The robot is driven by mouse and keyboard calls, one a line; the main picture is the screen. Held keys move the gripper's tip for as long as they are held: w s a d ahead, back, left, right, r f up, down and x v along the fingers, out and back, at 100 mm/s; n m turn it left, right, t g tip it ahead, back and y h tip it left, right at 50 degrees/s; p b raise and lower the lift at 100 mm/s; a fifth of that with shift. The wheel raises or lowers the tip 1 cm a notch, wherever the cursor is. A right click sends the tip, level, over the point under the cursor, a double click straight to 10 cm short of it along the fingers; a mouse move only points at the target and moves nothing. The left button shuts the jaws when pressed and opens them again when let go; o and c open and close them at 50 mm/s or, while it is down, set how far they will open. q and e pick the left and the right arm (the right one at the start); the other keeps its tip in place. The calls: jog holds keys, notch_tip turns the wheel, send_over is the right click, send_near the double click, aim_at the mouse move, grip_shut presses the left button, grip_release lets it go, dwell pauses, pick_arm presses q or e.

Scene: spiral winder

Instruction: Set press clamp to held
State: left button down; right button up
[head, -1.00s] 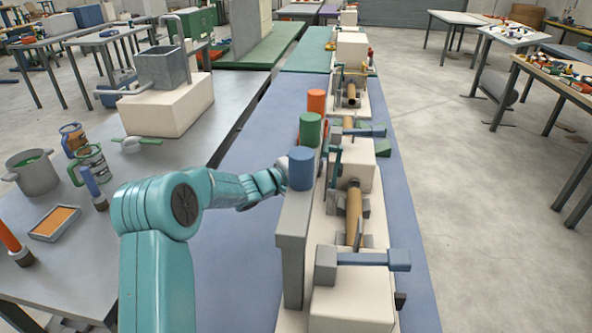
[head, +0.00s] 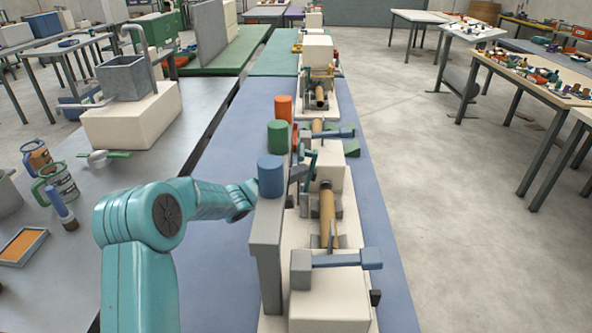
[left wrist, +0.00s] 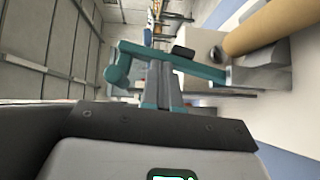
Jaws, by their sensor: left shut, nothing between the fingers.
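I take the press clamp (head: 309,168) to be the teal lever piece on the winder in the head view; no label shows. In the left wrist view the teal bar (left wrist: 205,70) with a rounded end crosses just beyond my left fingers. My left gripper (head: 298,174) reaches past the blue cylinder, which hides part of it, and is beside the teal piece. In the left wrist view the left gripper (left wrist: 164,82) is shut with nothing between the fingers; I cannot tell whether it touches the bar. The tan roll (head: 327,212) lies close by. My right gripper is not in view.
A grey upright plate (head: 265,240) stands left of the winder. Blue (head: 270,176), green (head: 278,136) and orange (head: 283,106) cylinders stand in a row. A blue-handled lever (head: 345,260) is in front. The left table (head: 130,190) holds mugs and a block.

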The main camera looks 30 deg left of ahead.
pick_arm(q)
jog(key=f+v, duration=0.1)
jog(key=v, duration=1.5)
jog(key=shift+s+r+b, duration=0.15)
jog(key=shift+r+b, duration=0.25)
jog(key=shift+a, duration=0.15)
jog(key=x, duration=1.5)
jog(key=shift+w+a+f, duration=0.25)
jog(key=shift+w+a, duration=0.05)
jog(key=shift+r, duration=0.1)
